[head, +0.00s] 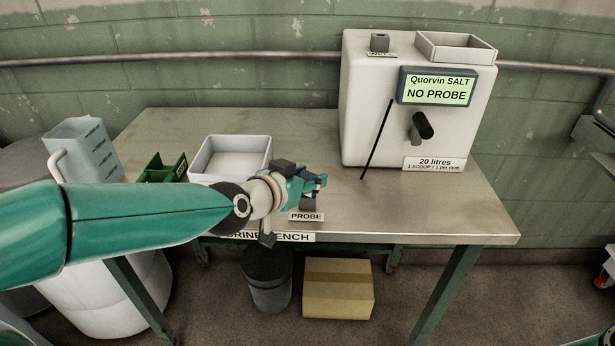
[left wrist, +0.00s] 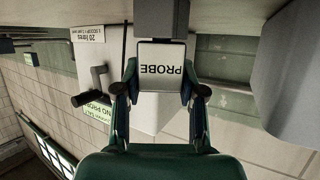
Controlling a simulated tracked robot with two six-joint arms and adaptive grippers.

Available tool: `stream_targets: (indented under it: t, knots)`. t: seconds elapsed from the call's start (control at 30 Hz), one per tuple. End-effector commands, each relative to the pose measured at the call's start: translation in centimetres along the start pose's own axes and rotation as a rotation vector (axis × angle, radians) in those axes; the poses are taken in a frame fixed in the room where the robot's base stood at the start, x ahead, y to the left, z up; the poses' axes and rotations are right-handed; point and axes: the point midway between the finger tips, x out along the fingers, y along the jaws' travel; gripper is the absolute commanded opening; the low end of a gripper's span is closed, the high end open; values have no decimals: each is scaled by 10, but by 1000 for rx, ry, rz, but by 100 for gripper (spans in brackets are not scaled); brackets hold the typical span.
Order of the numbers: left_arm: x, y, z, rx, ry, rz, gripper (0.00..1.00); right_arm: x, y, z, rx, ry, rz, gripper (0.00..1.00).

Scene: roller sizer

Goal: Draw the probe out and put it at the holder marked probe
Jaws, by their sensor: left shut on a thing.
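My left gripper (head: 318,182) is at the front of the bench, over the dark holder block (head: 309,203) behind the PROBE label (head: 306,216). In the left wrist view, which is upside down, its fingers (left wrist: 160,88) are shut on the white-faced probe (left wrist: 160,68) lettered PROBE. A grey block (left wrist: 160,18) lies right against the probe's lower end; whether it is seated there I cannot tell. The fingers mostly hide the probe in the head view. The white machine (head: 370,125) shows NO PROBE on its display (head: 438,86). My right gripper is out of view.
A thin black rod (head: 377,140) slants across the machine's left front. A white tray (head: 213,141) and green bin (head: 153,175) stand left on the bench (head: 455,218). The bench between gripper and machine is clear.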

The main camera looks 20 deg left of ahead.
Motion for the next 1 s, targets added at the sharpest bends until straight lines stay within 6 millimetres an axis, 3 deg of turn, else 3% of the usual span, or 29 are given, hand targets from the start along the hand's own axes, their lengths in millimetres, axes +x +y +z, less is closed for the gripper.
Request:
stream_targets:
  t: [0.03, 0.07, 0.2, 0.6, 1.0]
  knots:
    - [1, 0, 2, 0, 0, 0, 9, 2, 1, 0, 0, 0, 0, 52]
    - [0, 0, 1, 0, 0, 0, 45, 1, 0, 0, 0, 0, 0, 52]
    - [0, 0, 1, 0, 0, 0, 68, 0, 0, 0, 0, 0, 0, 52]
    - [-4, 0, 0, 0, 1, 0, 69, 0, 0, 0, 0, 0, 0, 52]
    - [-60, 0, 0, -1, 3, -1, 69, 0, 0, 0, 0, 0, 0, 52]
